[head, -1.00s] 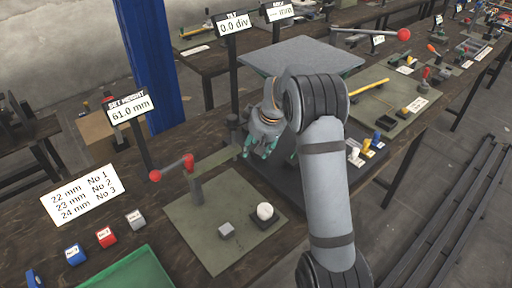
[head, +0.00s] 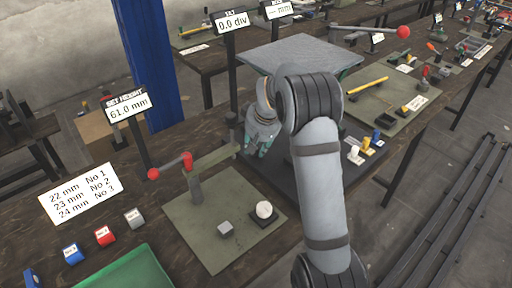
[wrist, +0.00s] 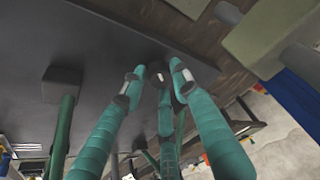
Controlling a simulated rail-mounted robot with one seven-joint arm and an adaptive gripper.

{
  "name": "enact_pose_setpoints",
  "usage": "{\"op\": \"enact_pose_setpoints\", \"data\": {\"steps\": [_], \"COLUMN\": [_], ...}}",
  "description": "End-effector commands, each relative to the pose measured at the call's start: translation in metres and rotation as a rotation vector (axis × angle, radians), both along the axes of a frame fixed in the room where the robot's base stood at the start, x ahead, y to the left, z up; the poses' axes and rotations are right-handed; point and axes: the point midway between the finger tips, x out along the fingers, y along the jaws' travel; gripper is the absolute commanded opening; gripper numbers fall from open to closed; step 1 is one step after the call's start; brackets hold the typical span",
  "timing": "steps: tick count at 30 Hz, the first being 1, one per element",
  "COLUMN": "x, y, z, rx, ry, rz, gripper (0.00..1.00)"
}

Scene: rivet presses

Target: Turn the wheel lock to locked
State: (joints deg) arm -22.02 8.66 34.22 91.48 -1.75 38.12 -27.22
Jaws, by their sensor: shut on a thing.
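My gripper (head: 260,150) is low between the olive press arm (head: 222,154) and the dark base plate (head: 290,185) under the grey table plate (head: 300,54). In the wrist view its teal fingers (wrist: 157,80) are closed together around a small grey part (wrist: 157,69) with a pale end. This part sits at the edge of the dark plate (wrist: 110,55). The fingers mostly hide it, so I cannot tell its shape or whether it is the wheel lock. No locked or unlocked mark is readable.
A red-knobbed lever (head: 170,165) stands left of my gripper. A white ball on a dark block (head: 264,214) and a small grey block (head: 225,229) sit on the green mat (head: 205,255). Yellow, white and blue pieces (head: 366,144) lie right of my arm. A blue post (head: 150,60) stands behind.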

Motion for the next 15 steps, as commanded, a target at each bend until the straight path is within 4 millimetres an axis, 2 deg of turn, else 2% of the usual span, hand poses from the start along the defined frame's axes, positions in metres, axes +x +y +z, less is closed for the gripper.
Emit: {"op": "enact_pose_setpoints", "data": {"steps": [1, 7, 15], "x": [0.0024, 0.0032, 0.0038], "y": [0.0064, 0.0076, 0.0072], "z": [0.0025, 0.0038, 0.0062], "rx": [0.004, 0.005, 0.007], "ry": [-0.016, -0.018, -0.020], "rz": [-0.033, -0.177, -0.226], "gripper": [0.04, 0.04, 0.04]}}
